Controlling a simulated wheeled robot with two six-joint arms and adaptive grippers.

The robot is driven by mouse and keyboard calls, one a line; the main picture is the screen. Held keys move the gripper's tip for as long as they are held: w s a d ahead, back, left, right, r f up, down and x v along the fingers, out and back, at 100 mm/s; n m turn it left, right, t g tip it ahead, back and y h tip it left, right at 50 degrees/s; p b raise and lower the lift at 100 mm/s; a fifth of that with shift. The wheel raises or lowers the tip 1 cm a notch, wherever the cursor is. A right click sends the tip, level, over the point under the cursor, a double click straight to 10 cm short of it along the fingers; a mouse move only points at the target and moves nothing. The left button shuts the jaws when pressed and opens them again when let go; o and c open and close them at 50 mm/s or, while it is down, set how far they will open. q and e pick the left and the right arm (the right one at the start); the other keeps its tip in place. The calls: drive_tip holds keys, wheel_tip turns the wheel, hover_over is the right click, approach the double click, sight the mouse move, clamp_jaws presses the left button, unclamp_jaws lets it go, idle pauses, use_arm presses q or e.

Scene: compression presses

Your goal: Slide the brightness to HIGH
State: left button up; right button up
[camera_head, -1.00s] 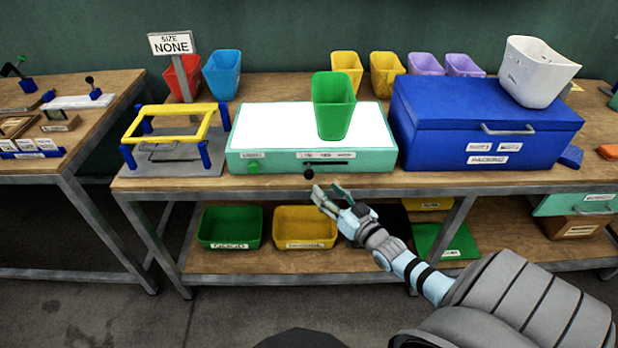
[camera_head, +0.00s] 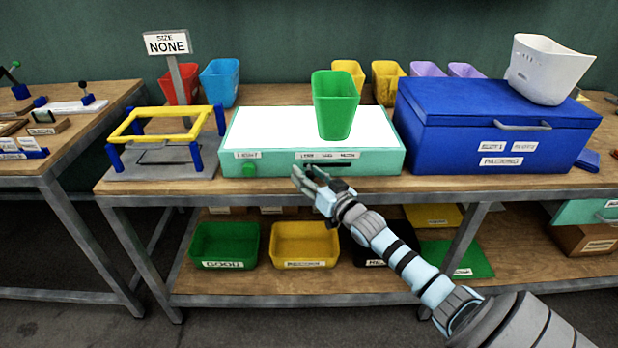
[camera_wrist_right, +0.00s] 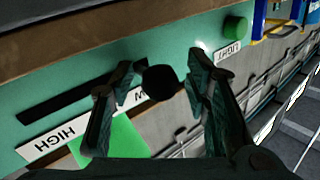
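The teal light box (camera_head: 380,164) stands on the bench with a lit white top. Its front has a dark slider slot (camera_head: 335,166) under a white label strip (camera_head: 345,155). In the right wrist view, the round black slider knob (camera_wrist_right: 160,83) is at the low end of the slot (camera_wrist_right: 75,92), away from the HIGH label (camera_wrist_right: 65,133). My right gripper (camera_head: 304,172) is at the box front; in the wrist view its open fingers (camera_wrist_right: 160,88) lie on either side of the knob, with gaps visible. The gripper largely hides the knob in the head view. My left gripper is out of view.
A green bin (camera_head: 335,105) stands on the lit top. A green button (camera_head: 249,171) is on the box front at left. A blue case (camera_head: 450,140) stands close on the right, a yellow frame stand (camera_head: 160,124) on the left. Bins line the lower shelf.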

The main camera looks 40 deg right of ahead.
drive_tip(key=shift+d, duration=0.1)
clamp_jaws()
drive_tip(key=shift+s+d, duration=0.2)
drive_tip(key=s+d+p, duration=0.1)
drive_tip(key=d, duration=0.1)
drive_tip(key=s+d+p, duration=0.1)
drive_tip(key=s+d, duration=0.1)
drive_tip(key=s+d+p, duration=0.1)
drive_tip(key=s+d, duration=0.1)
drive_tip(key=d, duration=0.1)
drive_tip(key=shift+s+d, duration=0.1)
drive_tip(key=shift+s, duration=0.1)
drive_tip(key=shift+s+d, duration=0.25)
drive_tip(key=shift+d, duration=0.05)
drive_tip(key=shift+a, duration=0.1)
drive_tip(key=shift+o, duration=1.2)
unclamp_jaws()
drive_tip(key=shift+s, duration=0.1)
